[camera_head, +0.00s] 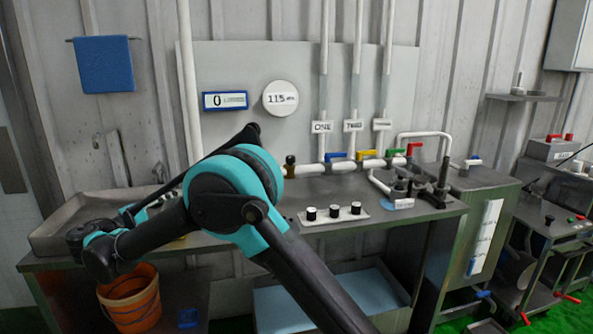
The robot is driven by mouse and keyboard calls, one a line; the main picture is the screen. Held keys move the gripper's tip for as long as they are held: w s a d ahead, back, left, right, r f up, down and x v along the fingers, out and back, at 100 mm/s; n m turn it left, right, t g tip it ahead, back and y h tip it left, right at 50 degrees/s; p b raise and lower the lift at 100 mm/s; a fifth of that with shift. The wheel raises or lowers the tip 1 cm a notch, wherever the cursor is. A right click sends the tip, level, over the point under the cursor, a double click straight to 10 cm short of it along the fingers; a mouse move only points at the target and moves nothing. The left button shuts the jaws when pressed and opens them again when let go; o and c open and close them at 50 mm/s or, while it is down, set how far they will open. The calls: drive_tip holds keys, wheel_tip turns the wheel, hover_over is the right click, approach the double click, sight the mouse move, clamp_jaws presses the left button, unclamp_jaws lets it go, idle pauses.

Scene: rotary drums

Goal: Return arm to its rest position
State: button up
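My teal and black arm rises from the bottom edge and bends at a large teal joint in front of the bench. From there it runs left to a black and teal joint above the left end of the bench. A thin black part of it slants up to the right behind the large joint. I cannot make out gripper fingers, so whether my gripper is open, shut or holding anything does not show.
A metal bench (432,208) carries pipes, colored valves and a white strip with black knobs (333,213). A grey tray (62,232) lies at left. An orange bucket (130,300) stands below. A cabinet (478,235) and a cart (550,225) stand at right.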

drive_tip(key=w+d+f+m+g, duration=0.1)
drive_tip(key=w+d+g, duration=0.1)
drive_tip(key=d, duration=0.5)
drive_tip(key=w+d+f+g, duration=0.1)
drive_tip(key=w+d+f, duration=0.15)
drive_tip(key=d, duration=0.55)
drive_tip(key=w+d+f+m+g, duration=0.1)
drive_tip(key=w+d+g, duration=0.15)
drive_tip(key=d, duration=0.45)
drive_tip(key=s+d+f+m+g+y, duration=0.1)
drive_tip(key=d+f+g, duration=0.1)
drive_tip(key=d, duration=0.6)
drive_tip(key=s+d+f+m+g+y, duration=0.1)
drive_tip(key=d+f, duration=0.2)
drive_tip(key=d, duration=0.5)
drive_tip(key=s+d+f+m+y, duration=0.2)
drive_tip(key=s+d+f, duration=0.2)
drive_tip(key=s, duration=0.4)
drive_tip(key=s+d+f+m+g+y, duration=0.1)
drive_tip(key=s+d+f+m+y, duration=0.2)
drive_tip(key=s+d+f, duration=0.2)
drive_tip(key=s+d+f+m+g+y, duration=0.1)
drive_tip(key=s+d+f, duration=0.3)
drive_tip(key=s+d, duration=0.4)
drive_tip(key=s+m+y, duration=0.1)
drive_tip(key=s, duration=0.2)
drive_tip(key=shift+f+m+y, duration=0.3)
drive_tip(key=shift+f, duration=0.1)
drive_tip(key=shift+g, duration=0.25)
